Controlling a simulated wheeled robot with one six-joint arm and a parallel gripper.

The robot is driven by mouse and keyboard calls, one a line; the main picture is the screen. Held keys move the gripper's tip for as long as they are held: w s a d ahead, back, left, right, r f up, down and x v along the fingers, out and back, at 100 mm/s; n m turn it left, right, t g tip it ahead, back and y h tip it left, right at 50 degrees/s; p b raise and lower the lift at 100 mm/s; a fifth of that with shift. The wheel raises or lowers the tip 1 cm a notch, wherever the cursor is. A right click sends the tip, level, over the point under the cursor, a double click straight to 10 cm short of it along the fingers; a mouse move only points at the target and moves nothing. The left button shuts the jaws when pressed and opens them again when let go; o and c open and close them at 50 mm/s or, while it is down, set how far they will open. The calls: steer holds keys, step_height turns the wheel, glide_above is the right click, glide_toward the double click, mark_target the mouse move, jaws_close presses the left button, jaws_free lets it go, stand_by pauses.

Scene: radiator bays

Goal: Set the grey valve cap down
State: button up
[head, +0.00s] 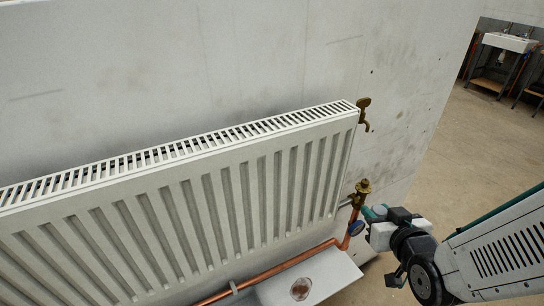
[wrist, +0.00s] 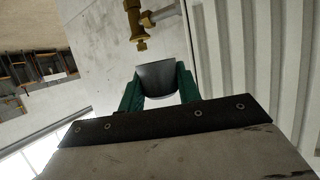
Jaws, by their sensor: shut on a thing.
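My gripper (wrist: 157,88) has green fingers, shut on the grey valve cap (wrist: 156,75), a dark grey cup-like cylinder held between the fingertips. In the head view my gripper (head: 374,213) is at the right, beside the brass valve (head: 362,190) at the radiator's lower right end. The cap is too small to make out clearly there. In the wrist view the brass valve (wrist: 137,28) is beyond the cap, apart from it in the picture, with its bare brass end showing.
A white ribbed radiator (head: 190,205) hangs on the grey wall. A white surface (head: 335,278) with a round brownish spot or object (head: 300,288) is below. Open floor lies right.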

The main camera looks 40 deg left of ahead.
steer(key=s+a+r+n+g+y, duration=0.1)
steer(key=s+a+r+n+g, duration=0.25)
steer(key=r, duration=0.55)
steer(key=s+a+r+n+g+y, duration=0.1)
steer(key=s+a+r+n+y, duration=0.1)
steer(key=s+a+r, duration=0.55)
steer(key=s+d+r+n+g, duration=0.2)
steer(key=s+r+n+g, duration=0.15)
steer(key=s+r, duration=0.4)
step_height(320, 180, up, 3)
steer(key=g, duration=0.1)
glide_above(288, 121)
steer(key=shift+f, duration=0.2)
steer(key=shift+w+f+y, duration=0.1)
steer(key=shift+f+y, duration=0.2)
steer(key=shift+f, duration=1.4)
steer(key=shift+f, duration=0.1)
